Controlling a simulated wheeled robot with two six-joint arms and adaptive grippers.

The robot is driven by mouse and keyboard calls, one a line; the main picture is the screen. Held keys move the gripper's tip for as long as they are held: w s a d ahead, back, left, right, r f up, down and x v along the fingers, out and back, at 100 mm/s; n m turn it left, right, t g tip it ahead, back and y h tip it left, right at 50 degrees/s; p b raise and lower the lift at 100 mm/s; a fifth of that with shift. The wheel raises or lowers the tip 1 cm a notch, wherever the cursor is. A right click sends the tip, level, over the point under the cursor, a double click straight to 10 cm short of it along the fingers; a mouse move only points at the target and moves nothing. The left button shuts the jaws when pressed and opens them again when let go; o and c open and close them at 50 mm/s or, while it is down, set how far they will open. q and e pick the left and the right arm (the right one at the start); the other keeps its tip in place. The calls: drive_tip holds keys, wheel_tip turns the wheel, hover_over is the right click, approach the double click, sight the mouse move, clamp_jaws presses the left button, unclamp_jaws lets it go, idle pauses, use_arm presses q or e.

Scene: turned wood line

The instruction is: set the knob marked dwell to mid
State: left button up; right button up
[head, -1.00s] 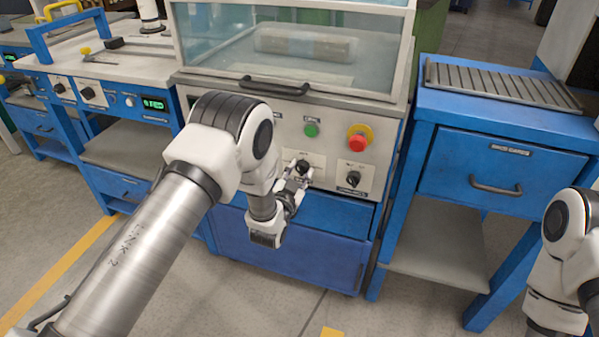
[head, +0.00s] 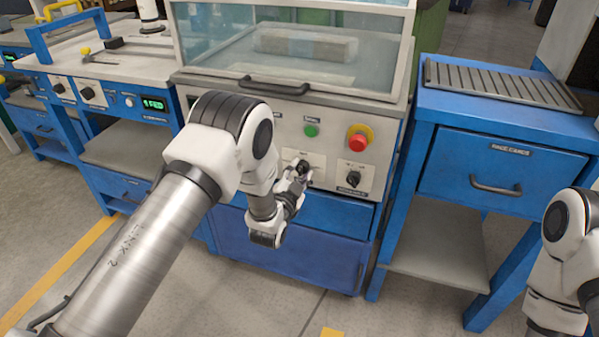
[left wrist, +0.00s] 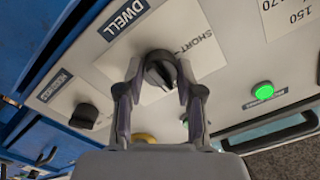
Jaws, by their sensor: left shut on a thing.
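The dwell knob (left wrist: 160,70) is black and sits on a white plate under the blue DWELL label (left wrist: 123,19) in the left wrist view. The printed word SHORT shows beside it; the rest of the scale is hidden. My left gripper (left wrist: 159,75) is shut on the knob, one finger on each side. In the head view the left gripper (head: 296,180) is at the machine's front panel and partly covers the knob (head: 303,166). I cannot tell the knob's exact setting. My right arm shows at the right edge, its gripper out of view.
A second black knob (head: 353,179) sits to the right on the panel. A green button (head: 311,130) and a red button with yellow collar (head: 359,138) are above. A blue drawer bench (head: 480,165) stands at right. Open floor lies in front.

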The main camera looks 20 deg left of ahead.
use_arm(q)
drive_tip(key=o, duration=1.1)
drive_tip(key=shift+o, duration=0.2)
drive_tip(key=s, duration=1.2)
drive_tip(key=shift+a, duration=0.2)
